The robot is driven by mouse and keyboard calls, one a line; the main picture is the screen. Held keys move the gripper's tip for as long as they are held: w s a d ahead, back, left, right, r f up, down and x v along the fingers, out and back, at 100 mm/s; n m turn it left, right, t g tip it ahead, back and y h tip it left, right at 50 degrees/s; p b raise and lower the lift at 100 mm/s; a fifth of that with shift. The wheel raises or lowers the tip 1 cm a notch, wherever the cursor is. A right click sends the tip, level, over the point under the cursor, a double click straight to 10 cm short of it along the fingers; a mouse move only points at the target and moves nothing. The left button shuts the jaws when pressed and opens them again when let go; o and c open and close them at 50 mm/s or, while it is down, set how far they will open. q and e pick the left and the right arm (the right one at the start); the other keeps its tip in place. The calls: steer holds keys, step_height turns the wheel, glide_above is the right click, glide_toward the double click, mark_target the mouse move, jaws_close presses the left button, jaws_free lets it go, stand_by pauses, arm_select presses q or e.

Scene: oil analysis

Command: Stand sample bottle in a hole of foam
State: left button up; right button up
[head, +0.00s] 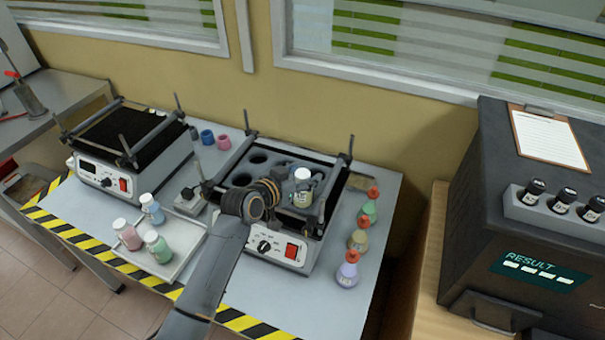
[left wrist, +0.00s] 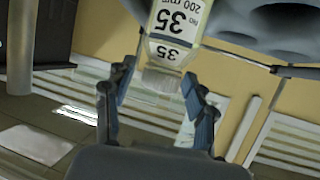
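The sample bottle (head: 303,187) is a clear bottle with a pale cap and a white label, upright at the right front of the foam. In the left wrist view the bottle (left wrist: 178,30) shows a label with "35"; its lower end is out of frame. The foam (head: 271,168) is a dark grey block with round holes, set in the right-hand shaker; several holes look empty. My left gripper (left wrist: 158,72) has its fingers apart on either side of the bottle's cap and neck, with a gap visible on one side. Whether the bottle's base is in a hole is hidden.
Posts stand at the shaker's corners. A tray (head: 181,262) with coloured bottles is to the left, another shaker (head: 132,176) behind it. Several orange-stoppered flasks (head: 347,272) line the right side. A dark analyser (head: 480,215) stands far right.

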arm_select(q)
steer(key=shift+r, duration=0.15)
steer(key=shift+s+a+r, duration=0.15)
steer(key=shift+s+a, duration=0.15)
steer(key=shift+s, duration=0.1)
steer(key=b+v, duration=0.1)
steer(key=v, duration=1)
steer(key=shift+r, duration=0.1)
